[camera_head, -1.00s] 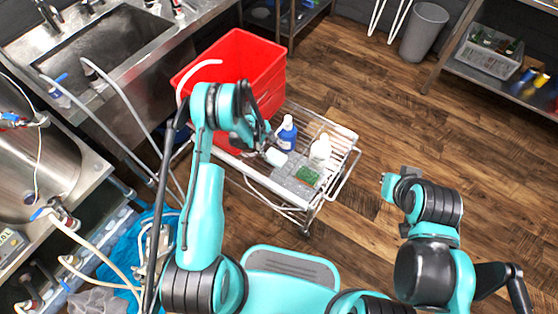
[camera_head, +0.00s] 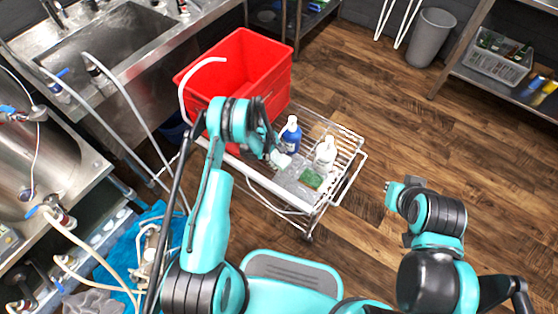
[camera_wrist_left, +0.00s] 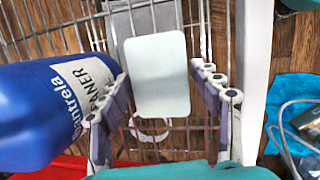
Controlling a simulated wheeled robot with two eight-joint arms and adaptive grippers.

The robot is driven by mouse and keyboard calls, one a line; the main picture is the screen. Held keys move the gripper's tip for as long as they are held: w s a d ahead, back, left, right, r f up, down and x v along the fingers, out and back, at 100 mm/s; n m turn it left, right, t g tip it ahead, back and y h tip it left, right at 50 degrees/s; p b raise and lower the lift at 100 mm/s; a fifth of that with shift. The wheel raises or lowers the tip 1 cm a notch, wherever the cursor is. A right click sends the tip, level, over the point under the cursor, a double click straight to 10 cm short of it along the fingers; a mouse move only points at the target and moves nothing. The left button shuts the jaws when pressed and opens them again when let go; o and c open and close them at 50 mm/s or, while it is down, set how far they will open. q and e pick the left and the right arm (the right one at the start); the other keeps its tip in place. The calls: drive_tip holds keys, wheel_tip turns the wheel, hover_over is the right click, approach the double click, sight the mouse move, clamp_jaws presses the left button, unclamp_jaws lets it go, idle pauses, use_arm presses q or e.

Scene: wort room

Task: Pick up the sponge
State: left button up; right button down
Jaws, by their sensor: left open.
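A pale, rounded rectangular block (camera_wrist_left: 157,75), which looks like the sponge, lies on the wire rack in the left wrist view. My left gripper (camera_wrist_left: 160,80) is open, with one finger on each side of the block and gaps on both sides. In the head view the pale block (camera_head: 281,159) shows only partly beside my left gripper (camera_head: 271,150). A green pad (camera_head: 311,179) lies on a grey tray on the same cart. My right arm's end (camera_head: 402,194) is over the floor on the right; its fingers cannot be made out.
A blue cleaner bottle (camera_head: 291,135) stands close to the left gripper, and beside its finger in the left wrist view (camera_wrist_left: 45,110). A white bottle (camera_head: 325,154) stands on the wire cart (camera_head: 351,150). A red crate (camera_head: 262,64) is behind. Floor to the right is clear.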

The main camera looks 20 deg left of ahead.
use_arm(q)
drive_tip(key=shift+f, duration=0.25)
idle(0.3)
drive_tip(key=c, duration=0.4)
drive_tip(key=shift+o, duration=0.2)
